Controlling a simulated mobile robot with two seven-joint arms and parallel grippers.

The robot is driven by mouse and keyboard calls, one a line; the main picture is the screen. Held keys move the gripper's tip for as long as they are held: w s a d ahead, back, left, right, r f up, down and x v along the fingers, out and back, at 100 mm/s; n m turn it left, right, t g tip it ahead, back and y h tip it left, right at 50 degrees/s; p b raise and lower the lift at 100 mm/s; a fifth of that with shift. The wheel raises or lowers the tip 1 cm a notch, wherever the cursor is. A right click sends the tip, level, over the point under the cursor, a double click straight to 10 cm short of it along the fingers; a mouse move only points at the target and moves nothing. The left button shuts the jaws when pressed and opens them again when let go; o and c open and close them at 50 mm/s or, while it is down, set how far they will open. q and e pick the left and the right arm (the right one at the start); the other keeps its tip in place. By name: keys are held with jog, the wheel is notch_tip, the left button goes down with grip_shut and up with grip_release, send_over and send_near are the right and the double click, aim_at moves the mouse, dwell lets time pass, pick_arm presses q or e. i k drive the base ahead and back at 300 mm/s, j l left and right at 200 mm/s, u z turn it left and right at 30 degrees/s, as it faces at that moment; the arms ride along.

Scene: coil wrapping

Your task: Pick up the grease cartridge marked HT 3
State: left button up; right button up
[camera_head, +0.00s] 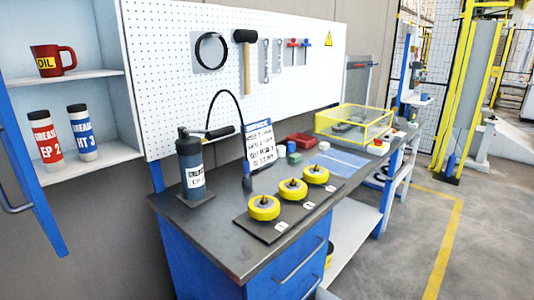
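The grease cartridge marked HT 3 (83,132) is a blue and white cylinder with a black cap. It stands upright on the lower shelf of the open wall cabinet at the left. A red and white cartridge marked EP 2 (46,140) stands to its left, a small gap apart. Neither of my grippers is in the head view.
The blue cabinet door (38,180) hangs open at the left. A red OIL mug (53,61) stands on the shelf above. The workbench (222,239) carries a dark grease pump (190,165), a board with yellow wheels (264,207) and a yellow-framed box (354,122).

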aim_at(80, 122)
jog(key=u, duration=1.55)
jog(key=l+u, duration=0.1)
jog(key=l, duration=0.35)
jog(key=k+l, duration=0.1)
jog(key=l, duration=0.4)
jog(key=u, duration=0.05)
